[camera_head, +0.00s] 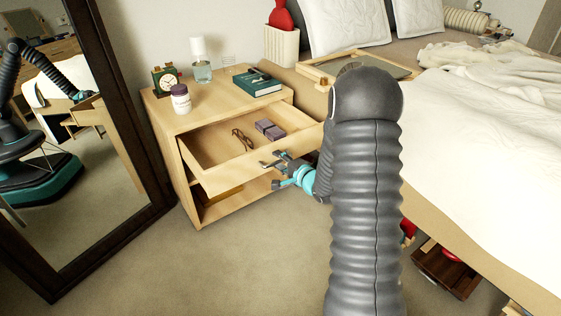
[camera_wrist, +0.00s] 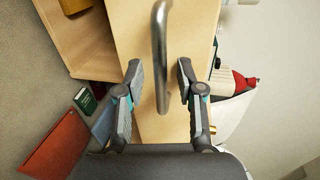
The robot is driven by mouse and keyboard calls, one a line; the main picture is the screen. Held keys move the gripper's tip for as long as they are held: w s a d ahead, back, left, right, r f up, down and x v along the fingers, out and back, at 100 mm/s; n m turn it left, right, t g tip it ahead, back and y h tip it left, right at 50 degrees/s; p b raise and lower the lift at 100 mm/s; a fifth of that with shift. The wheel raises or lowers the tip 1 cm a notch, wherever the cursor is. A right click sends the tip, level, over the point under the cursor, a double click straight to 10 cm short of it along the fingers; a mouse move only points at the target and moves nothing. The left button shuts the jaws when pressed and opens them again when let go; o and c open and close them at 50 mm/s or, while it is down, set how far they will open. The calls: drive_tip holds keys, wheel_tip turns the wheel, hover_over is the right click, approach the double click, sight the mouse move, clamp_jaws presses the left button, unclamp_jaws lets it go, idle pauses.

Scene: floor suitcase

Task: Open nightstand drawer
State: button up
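The light wood nightstand (camera_head: 196,118) stands beside the bed. Its upper drawer (camera_head: 213,180) is pulled well out, with eyeglasses (camera_head: 242,139) and small purple boxes (camera_head: 269,129) inside. The metal bar handle (camera_wrist: 160,50) is on the drawer front (camera_wrist: 190,30) in the wrist view. My gripper (camera_head: 273,174) is at the drawer front, by the handle. In the wrist view my gripper (camera_wrist: 160,78) is open, with one finger on each side of the handle and gaps between. Whether anything touches the handle is hard to tell.
A clock (camera_head: 166,81), white jar (camera_head: 181,98), glass bottle (camera_head: 202,70) and green book (camera_head: 257,84) stand on top. A mirror (camera_head: 90,120) is at left, the bed (camera_head: 480,140) at right. Carpet (camera_head: 220,265) in front is clear. A wooden box (camera_head: 445,268) sits under the bed.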

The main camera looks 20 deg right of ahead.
drive_tip(key=v, duration=1.2)
idle(0.5)
